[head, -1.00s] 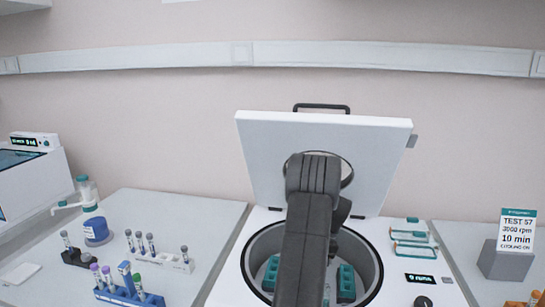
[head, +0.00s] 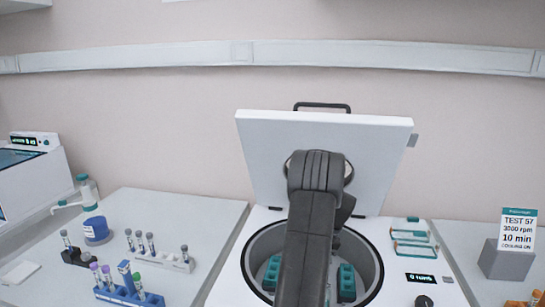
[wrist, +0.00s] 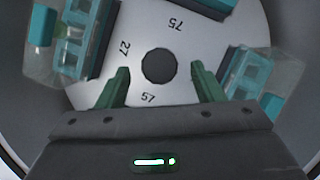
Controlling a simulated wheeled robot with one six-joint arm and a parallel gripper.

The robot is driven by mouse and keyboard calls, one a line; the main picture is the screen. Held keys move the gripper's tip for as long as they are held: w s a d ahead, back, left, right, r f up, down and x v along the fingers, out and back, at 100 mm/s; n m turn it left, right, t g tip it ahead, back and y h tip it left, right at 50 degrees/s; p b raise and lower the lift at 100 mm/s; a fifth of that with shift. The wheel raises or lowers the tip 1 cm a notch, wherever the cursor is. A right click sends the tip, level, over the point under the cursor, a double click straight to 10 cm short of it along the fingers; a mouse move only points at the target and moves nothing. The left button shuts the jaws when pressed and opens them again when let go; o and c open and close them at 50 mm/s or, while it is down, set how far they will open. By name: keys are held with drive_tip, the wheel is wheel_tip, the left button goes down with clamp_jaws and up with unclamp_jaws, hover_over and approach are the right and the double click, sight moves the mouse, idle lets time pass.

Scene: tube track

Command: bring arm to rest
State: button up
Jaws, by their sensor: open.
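My gripper (wrist: 160,88) shows in the wrist view with its two green fingers apart and nothing between them. It is over the centrifuge rotor (wrist: 160,100), a pale disc with a dark central hole and printed numbers. Teal tube buckets (wrist: 85,40) and (wrist: 265,75) sit around the rotor. In the head view my dark arm reaches over the open centrifuge (head: 375,262) and hides the middle of its bowl; the gripper is hidden there. The centrifuge lid (head: 260,155) stands raised behind the arm.
Left of the centrifuge, a blue rack (head: 128,297) and a white rack (head: 165,261) hold tubes, near a blue-labelled jar (head: 97,231). Right are teal-edged holders (head: 412,243) and a grey block with a sign (head: 518,230). The wall side above the benches is clear.

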drive_tip(key=shift+x, duration=0.9)
drive_tip(key=shift+w+r+n+g, duration=0.1)
drive_tip(key=shift+n+g, duration=0.3)
drive_tip(key=shift+n, duration=0.8)
drive_tip(key=n+g+h, duration=0.1)
drive_tip(key=n, duration=0.3)
drive_tip(key=shift+w+a, duration=0.1)
drive_tip(key=n+h, duration=0.1)
drive_tip(key=n, duration=0.2)
drive_tip(key=n+g+h, duration=0.1)
drive_tip(key=n, duration=0.3)
drive_tip(key=shift+w+a+g+h, duration=0.1)
drive_tip(key=shift+a+g+h, duration=0.1)
drive_tip(key=shift+g+h, duration=0.1)
drive_tip(key=n+h, duration=0.1)
drive_tip(key=n, duration=0.2)
drive_tip(key=shift+a, duration=0.1)
drive_tip(key=n+h, duration=0.1)
drive_tip(key=n, duration=0.3)
drive_tip(key=shift+a+h, duration=0.15)
drive_tip(key=shift+h, duration=0.25)
drive_tip(key=n, duration=0.2)
drive_tip(key=n+t+h, duration=0.1)
drive_tip(key=n, duration=0.1)
drive_tip(key=shift+s+a+b, duration=0.1)
drive_tip(key=shift+s+b, duration=0.1)
drive_tip(key=shift+b, duration=0.2)
drive_tip(key=shift+n+t+h+b, duration=0.35)
drive_tip(key=shift+n+t, duration=0.35)
drive_tip(key=shift+n, duration=0.8)
